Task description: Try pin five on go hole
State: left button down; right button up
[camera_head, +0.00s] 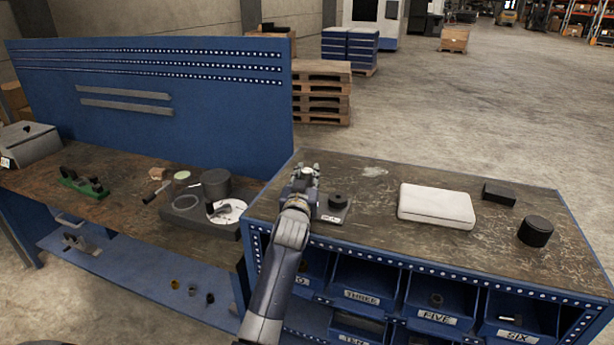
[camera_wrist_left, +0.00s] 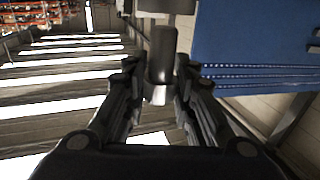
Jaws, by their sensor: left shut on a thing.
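My left gripper (camera_head: 306,170) is above the near left part of the right-hand bench top. In the left wrist view its fingers (camera_wrist_left: 158,80) are shut on a dark cylindrical pin (camera_wrist_left: 162,55) with a pale end. In the head view the pin is hard to make out between the fingertips. A grey gauge block (camera_head: 331,217) with a small white label lies beside the gripper, and a black round piece (camera_head: 338,200) stands on it. My arm hides the block's left part, and I cannot see its go hole. The bin labelled FIVE (camera_head: 436,318) is at the bench front.
A white case (camera_head: 436,205), a black block (camera_head: 499,193) and a black cylinder (camera_head: 535,231) stand to the right. Bins labelled THREE (camera_head: 362,296) and SIX (camera_head: 515,335) flank bin FIVE. The left bench holds a green rack (camera_head: 84,184) and a grey fixture (camera_head: 185,211).

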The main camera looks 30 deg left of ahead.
pick_arm(q)
jog(key=shift+f+b, duration=0.5)
jog(key=shift+f, duration=0.2)
dwell(0.3)
jog(key=shift+f, duration=0.25)
dwell(0.7)
jog(key=shift+r, duration=0.1)
jog(key=shift+r+p, duration=3.15)
jog(key=shift+r, duration=0.55)
